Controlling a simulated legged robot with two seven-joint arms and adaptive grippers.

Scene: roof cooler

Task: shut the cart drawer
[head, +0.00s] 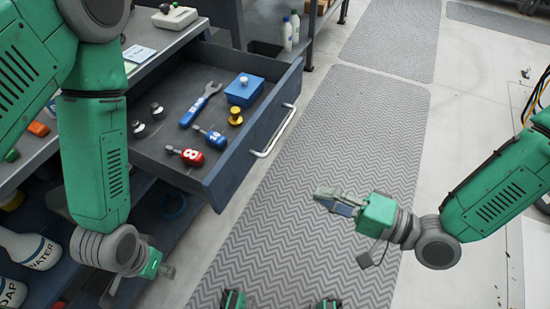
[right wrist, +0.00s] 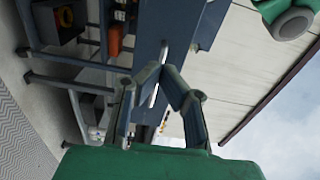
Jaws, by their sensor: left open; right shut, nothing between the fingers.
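The cart drawer (head: 228,168) is pulled well out of the cart (head: 160,70) in the head view. Its front panel carries a silver bar handle (head: 273,131). In the drawer lie a wrench (head: 201,104), a blue box (head: 244,90), a yellow knob (head: 236,116), a red-handled tool (head: 186,155) and a blue-handled tool (head: 211,137). My right gripper (head: 325,197) is shut and empty, to the right of the drawer front and apart from it. Its fingers (right wrist: 163,72) also show in the right wrist view. My left gripper (head: 166,270) is open, low at the left by the lower shelf.
A grey patterned mat (head: 340,130) covers the floor right of the drawer. Two small bottles (head: 291,30) stand behind the drawer. Cables (head: 536,95) hang at the right edge.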

